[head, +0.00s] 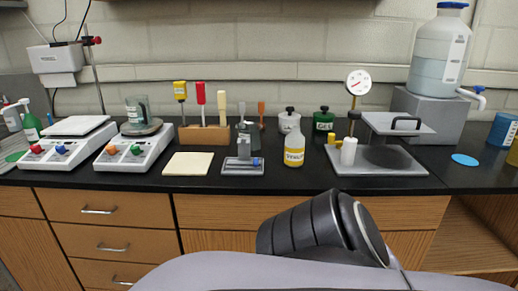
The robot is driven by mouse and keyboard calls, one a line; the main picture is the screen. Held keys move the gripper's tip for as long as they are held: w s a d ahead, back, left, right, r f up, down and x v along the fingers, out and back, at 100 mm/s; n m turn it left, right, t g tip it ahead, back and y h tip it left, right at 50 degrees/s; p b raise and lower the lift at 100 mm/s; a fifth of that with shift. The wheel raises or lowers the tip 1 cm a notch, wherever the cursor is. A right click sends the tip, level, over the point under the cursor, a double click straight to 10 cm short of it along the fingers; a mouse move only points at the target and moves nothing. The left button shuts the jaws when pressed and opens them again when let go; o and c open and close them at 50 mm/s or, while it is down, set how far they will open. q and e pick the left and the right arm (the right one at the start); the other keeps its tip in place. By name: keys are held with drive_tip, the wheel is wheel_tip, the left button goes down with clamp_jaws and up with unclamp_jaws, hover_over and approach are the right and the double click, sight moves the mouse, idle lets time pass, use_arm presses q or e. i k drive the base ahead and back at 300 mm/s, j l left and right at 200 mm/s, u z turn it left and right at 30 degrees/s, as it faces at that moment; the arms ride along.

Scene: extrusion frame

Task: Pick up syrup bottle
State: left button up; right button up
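A small clear bottle with pale yellow contents and a yellow label, which I take for the syrup bottle (294,148), stands upright near the front edge of the black counter, right of centre. The print on its label is too small to read surely. Nothing holds it, and its front is unobstructed. Neither of my grippers shows in the head view. Only a dark, rounded part of my own body and a pale grey surface of mine show at the bottom, below the counter edge.
A small grey device (242,167) stands left of the bottle; a press with a grey base (375,168) stands right. Behind are a white jar (289,121), a green jar (323,121) and a wooden tool rack (205,137). A cream pad (188,164) lies further left.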

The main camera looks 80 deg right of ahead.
sight(295, 144)
drive_tip(key=z, duration=2.8)
